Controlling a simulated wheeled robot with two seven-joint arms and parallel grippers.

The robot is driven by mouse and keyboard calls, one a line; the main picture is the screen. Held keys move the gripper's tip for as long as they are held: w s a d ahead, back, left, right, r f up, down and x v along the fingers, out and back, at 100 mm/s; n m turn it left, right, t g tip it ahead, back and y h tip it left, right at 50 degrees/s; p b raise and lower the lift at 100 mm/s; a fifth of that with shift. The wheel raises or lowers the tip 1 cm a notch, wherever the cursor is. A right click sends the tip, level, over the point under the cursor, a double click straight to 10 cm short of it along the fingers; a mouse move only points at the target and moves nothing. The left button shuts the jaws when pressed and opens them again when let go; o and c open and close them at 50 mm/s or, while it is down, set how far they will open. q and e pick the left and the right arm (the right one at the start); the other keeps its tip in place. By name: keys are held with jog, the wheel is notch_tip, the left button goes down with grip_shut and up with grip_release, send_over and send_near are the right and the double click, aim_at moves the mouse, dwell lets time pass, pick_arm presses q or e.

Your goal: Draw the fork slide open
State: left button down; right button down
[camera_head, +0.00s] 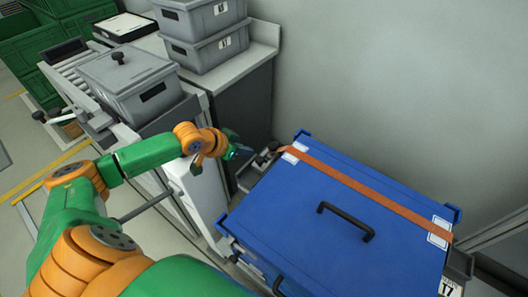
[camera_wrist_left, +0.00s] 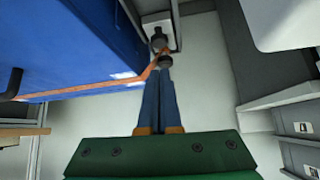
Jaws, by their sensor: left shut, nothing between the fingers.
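A dark round knob (camera_head: 263,157) on a small grey part (camera_head: 248,177) sits just beyond the fingertips, beside the crate. The knob also shows in the left wrist view (camera_wrist_left: 158,41); fingertips and knob appear close, but I cannot tell if they touch. The grey part looks like the fork slide; its travel is mostly hidden. My right gripper is not in view.
The blue crate (camera_head: 325,235) has black handles and an orange strap (camera_head: 365,188) across its lid. A roller conveyor (camera_head: 75,72) carries a grey lidded bin (camera_head: 128,85). Two stacked grey bins (camera_head: 205,40) stand on a counter behind. A plain wall lies beyond the crate.

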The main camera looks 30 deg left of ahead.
pick_arm(q)
jog(key=b, duration=0.3)
send_near(262, 154)
jog(key=w+d+f, duration=0.1)
jog(key=w+d, duration=0.1)
jog(key=w+d+f, duration=0.1)
jog(key=d, duration=0.1)
jog(key=shift+f, duration=0.3)
